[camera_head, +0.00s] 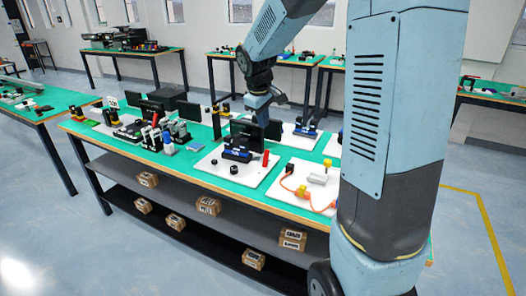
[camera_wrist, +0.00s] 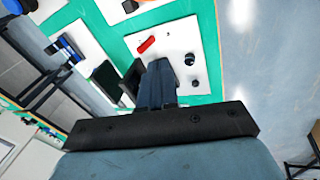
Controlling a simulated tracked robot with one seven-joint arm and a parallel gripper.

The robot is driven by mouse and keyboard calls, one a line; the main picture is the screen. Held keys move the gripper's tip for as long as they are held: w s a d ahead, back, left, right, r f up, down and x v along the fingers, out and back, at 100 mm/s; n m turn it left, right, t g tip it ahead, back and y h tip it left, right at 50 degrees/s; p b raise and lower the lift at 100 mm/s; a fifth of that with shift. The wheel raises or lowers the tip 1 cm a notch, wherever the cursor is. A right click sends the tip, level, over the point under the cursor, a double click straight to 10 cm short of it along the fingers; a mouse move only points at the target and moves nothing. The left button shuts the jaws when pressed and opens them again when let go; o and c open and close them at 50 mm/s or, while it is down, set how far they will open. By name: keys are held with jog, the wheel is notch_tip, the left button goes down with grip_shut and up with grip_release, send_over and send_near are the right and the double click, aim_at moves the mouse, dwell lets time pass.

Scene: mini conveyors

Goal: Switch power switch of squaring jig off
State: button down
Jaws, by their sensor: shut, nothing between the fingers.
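A white board (camera_head: 222,178) on the green table carries a blue-and-black device (camera_head: 238,148), two black knobs and a red lever-like part (camera_head: 265,158). The red part also shows in the wrist view (camera_wrist: 146,44), with a black knob (camera_wrist: 190,59) to its right. I cannot tell for sure which unit is the squaring jig, or which part is its power switch. My gripper (camera_head: 260,110) is above the table, behind this board's black panels. In the wrist view my gripper (camera_wrist: 158,68) is shut and empty, in front of the board, hiding part of it.
Black upright panels (camera_head: 270,128) stand close below my gripper. A neighbouring board (camera_head: 292,180) with an orange cable lies to the right. Several small devices crowd the table's left half. Boxes sit on the shelves below. Floor at the right is free.

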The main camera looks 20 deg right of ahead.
jog(key=w+f+n, duration=0.2)
jog(key=w+f, duration=0.5)
jog(key=f, duration=0.1)
send_over(265, 159)
jog(key=s+a, duration=0.2)
jog(key=shift+g, duration=0.4)
jog(key=x, duration=0.7)
jog(key=s+a+x, duration=0.1)
jog(key=x, duration=0.2)
jog(key=shift+s+a+f, duration=0.1)
jog(key=shift+f, duration=0.3)
jog(key=shift+w+d+f, duration=0.2)
jog(key=shift+w+d, duration=0.25)
